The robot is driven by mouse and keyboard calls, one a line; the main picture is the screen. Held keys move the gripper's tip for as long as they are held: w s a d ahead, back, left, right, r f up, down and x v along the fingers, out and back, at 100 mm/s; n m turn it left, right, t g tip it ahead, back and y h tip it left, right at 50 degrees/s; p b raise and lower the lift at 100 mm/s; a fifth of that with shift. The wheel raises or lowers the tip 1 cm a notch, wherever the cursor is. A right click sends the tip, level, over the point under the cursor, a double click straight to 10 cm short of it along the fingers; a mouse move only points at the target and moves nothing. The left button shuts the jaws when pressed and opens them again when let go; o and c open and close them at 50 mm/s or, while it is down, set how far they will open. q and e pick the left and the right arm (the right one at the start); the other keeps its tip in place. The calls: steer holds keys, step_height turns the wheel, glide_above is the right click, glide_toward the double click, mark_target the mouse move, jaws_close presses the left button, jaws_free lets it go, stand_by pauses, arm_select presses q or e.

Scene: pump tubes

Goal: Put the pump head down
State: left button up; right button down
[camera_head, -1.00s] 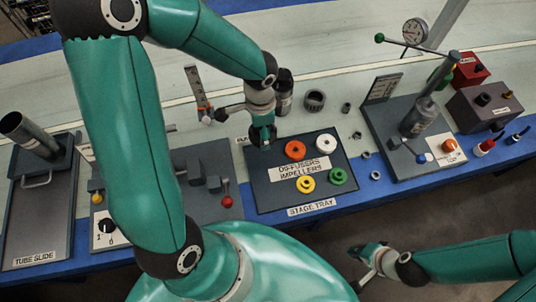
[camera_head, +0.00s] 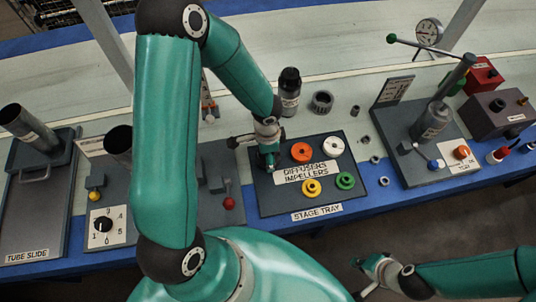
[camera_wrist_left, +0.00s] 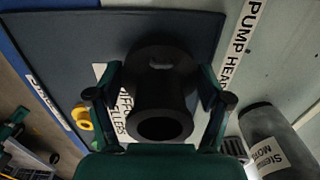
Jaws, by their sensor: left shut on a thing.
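My left gripper (camera_head: 269,163) is over the left part of the dark stage tray (camera_head: 328,198) in the head view, pointing down. In the left wrist view its two fingers stand on either side of a black, stepped cylinder with a hollow end, the pump head (camera_wrist_left: 162,92), and the gripper (camera_wrist_left: 160,100) is shut on it. The dark tray surface lies behind the pump head there; whether they touch I cannot tell. In the head view the pump head is mostly hidden by the gripper. My right gripper (camera_head: 362,276) is open and empty at the lower right, off the bench.
Orange (camera_head: 301,152), white (camera_head: 334,146), yellow (camera_head: 312,187) and green (camera_head: 345,181) discs sit on the tray. A black motor bottle (camera_head: 289,92) and a grey ring (camera_head: 322,101) stand behind it. A lever press (camera_head: 430,125) is to the right.

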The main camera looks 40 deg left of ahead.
arm_select(q)
steer(key=shift+f, duration=0.1)
steer(key=o, duration=1.2)
steer(key=shift+r, duration=0.35)
step_height(320, 180, up, 11)
steer(key=p, duration=0.3)
steer(key=shift+r, duration=0.35)
